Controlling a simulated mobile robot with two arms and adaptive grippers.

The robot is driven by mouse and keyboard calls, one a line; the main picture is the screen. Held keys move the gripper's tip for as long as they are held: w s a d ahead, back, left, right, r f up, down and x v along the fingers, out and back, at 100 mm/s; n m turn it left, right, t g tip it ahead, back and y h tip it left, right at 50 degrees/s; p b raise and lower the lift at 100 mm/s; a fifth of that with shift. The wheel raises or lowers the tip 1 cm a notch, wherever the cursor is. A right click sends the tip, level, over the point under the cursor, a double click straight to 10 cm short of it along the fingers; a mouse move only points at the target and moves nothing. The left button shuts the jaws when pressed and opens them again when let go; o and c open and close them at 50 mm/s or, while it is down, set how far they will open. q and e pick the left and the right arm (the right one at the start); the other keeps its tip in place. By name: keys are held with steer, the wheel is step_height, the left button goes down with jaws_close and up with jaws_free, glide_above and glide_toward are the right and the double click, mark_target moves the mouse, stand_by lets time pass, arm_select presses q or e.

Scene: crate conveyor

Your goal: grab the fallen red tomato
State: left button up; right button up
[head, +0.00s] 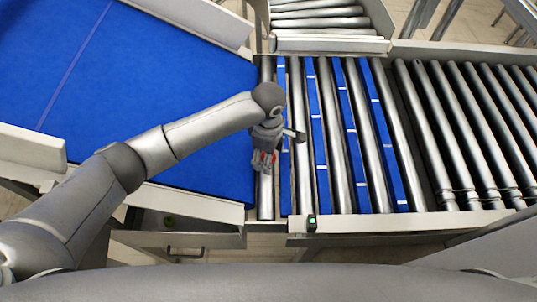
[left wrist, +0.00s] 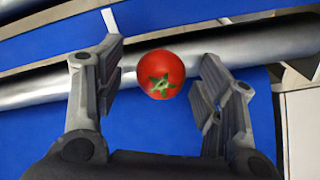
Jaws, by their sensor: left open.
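A red tomato (left wrist: 161,73) with a green stem lies between the fingers of my left gripper in the left wrist view, by a metal roller at the edge of the blue belt. Gaps show between the tomato and both fingers. In the head view only small red bits of the tomato (head: 263,157) show, the rest hidden by the gripper. My left gripper (head: 262,166) is open and over the seam between the blue belt and the rollers; its fingers also show in the left wrist view (left wrist: 160,90). My right gripper is not in view.
A wide blue belt (head: 130,80) fills the left side. Metal rollers with blue strips (head: 350,130) lie right of my gripper, and plain rollers (head: 460,140) lie farther right. A white rail (head: 190,203) borders the belt's near edge. No crate is in view.

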arm_select(q)
steer(key=c, duration=1)
steer(key=shift+c, duration=0.2)
